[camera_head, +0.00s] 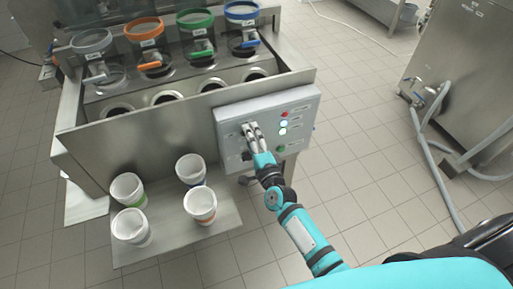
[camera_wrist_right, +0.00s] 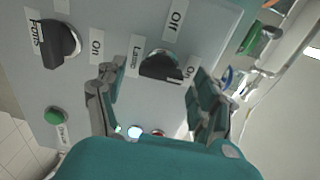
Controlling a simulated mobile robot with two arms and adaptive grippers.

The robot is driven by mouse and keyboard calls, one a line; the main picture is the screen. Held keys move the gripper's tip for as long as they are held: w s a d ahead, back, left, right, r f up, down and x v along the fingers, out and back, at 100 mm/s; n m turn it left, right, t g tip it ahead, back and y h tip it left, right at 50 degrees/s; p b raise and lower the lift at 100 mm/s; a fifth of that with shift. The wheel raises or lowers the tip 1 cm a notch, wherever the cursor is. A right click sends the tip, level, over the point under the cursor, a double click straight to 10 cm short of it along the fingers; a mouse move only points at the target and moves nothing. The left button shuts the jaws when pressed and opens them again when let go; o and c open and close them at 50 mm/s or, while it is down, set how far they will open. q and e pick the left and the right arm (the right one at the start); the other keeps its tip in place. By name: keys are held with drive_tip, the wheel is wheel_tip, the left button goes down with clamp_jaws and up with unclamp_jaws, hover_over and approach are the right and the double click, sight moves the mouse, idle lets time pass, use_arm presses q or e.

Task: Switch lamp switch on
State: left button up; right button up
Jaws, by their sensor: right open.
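The lamp switch (camera_wrist_right: 161,66) is a black rotary knob on the grey control panel (camera_head: 297,97). In the right wrist view it has a "Lamp" label on its left, "Off" above and "On" at its right. I cannot tell for certain which label it points to. My right gripper (camera_head: 249,130) is open in front of the panel. In the wrist view its fingers (camera_wrist_right: 157,75) stand on both sides of the knob, with gaps visible. In the head view the gripper hides the knob. My left gripper is not in view.
A second black knob labelled "Fans" (camera_wrist_right: 60,43) sits beside the lamp switch. A green button (camera_head: 281,149), a red button (camera_head: 284,114) and white lights (camera_head: 283,124) are on the panel. Several white cups, one here (camera_head: 200,204), stand on the metal shelf (camera_head: 165,236) at left.

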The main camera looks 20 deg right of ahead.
drive_tip(key=s, duration=1.1)
drive_tip(key=shift+s+d, duration=0.25)
drive_tip(key=shift+s, duration=0.05)
drive_tip(key=s+f+n+g+y, duration=0.1)
drive_tip(key=s+f+n+g, duration=0.45)
drive_tip(key=f, duration=0.95)
drive_tip(key=s+f+n+g, duration=0.3)
drive_tip(key=s+f+n, duration=0.4)
drive_tip(key=f, duration=0.8)
drive_tip(key=s+d+f+n+g, duration=0.2)
drive_tip(key=s+f, duration=0.3)
drive_tip(key=s, duration=0.4)
drive_tip(key=s+d+f+n+g+h, duration=0.1)
drive_tip(key=s+f+n+g, duration=0.2)
drive_tip(key=s, duration=0.6)
drive_tip(key=s+d+f+n+g, duration=0.2)
drive_tip(key=s+f+n+g, duration=0.1)
drive_tip(key=s+f, duration=0.4)
drive_tip(key=shift+s+d+h, duration=0.3)
drive_tip(key=shift+s, duration=0.65)
drive_tip(key=shift+a+g, duration=0.15)
drive_tip(key=shift+g, duration=0.1)
